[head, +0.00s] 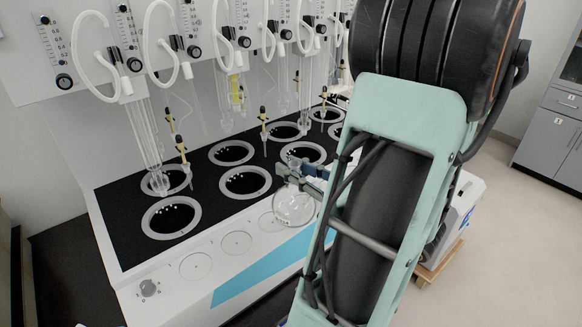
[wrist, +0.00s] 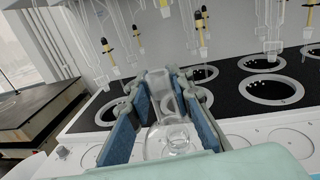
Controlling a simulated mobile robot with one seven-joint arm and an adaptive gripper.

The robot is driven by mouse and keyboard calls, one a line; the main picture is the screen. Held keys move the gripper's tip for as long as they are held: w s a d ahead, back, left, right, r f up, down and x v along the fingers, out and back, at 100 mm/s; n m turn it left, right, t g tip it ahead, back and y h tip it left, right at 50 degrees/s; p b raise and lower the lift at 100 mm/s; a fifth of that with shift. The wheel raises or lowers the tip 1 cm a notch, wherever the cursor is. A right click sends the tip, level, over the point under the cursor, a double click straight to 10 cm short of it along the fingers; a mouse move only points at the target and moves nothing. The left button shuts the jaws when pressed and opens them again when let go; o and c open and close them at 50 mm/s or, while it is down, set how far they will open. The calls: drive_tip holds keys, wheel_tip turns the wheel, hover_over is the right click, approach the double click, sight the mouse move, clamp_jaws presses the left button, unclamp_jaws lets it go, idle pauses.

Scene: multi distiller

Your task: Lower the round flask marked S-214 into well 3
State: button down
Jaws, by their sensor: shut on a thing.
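A clear round glass flask (head: 293,207) hangs in my gripper (head: 302,178), which is shut on its neck. In the head view its bulb shows over the white front of the distiller, near the front row of wells. In the wrist view the flask (wrist: 172,142) sits between the two blue finger pads of my gripper (wrist: 165,97). No S-214 mark is readable. The wells are ringed dark openings in the black top; one front well (head: 245,182) lies left of the flask. I cannot read well numbers, so I cannot tell which is well 3. My arm hides the right-hand wells.
Glass tubes (head: 143,140) and yellow-black fittings (head: 182,148) hang over the rear wells. White hoses and flow meters (head: 128,35) line the back panel. Flat round marks (head: 195,266) lie along the white front ledge. A grey cabinet (head: 555,125) stands far right.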

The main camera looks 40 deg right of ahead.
drive_tip(key=w+d, duration=0.1)
drive_tip(key=w, duration=2.1)
wheel_tip(320, 180, down, 8)
drive_tip(key=b, duration=0.7)
drive_tip(key=shift+s+d+f+b, duration=0.1)
drive_tip(key=shift+f+b, duration=0.35)
drive_tip(key=shift+b, duration=0.1)
drive_tip(key=c, duration=1.7)
unclamp_jaws()
drive_tip(key=shift+o, duration=0.2)
drive_tip(key=s+d, duration=0.1)
drive_tip(key=s, duration=1.1)
drive_tip(key=shift+r, duration=0.15)
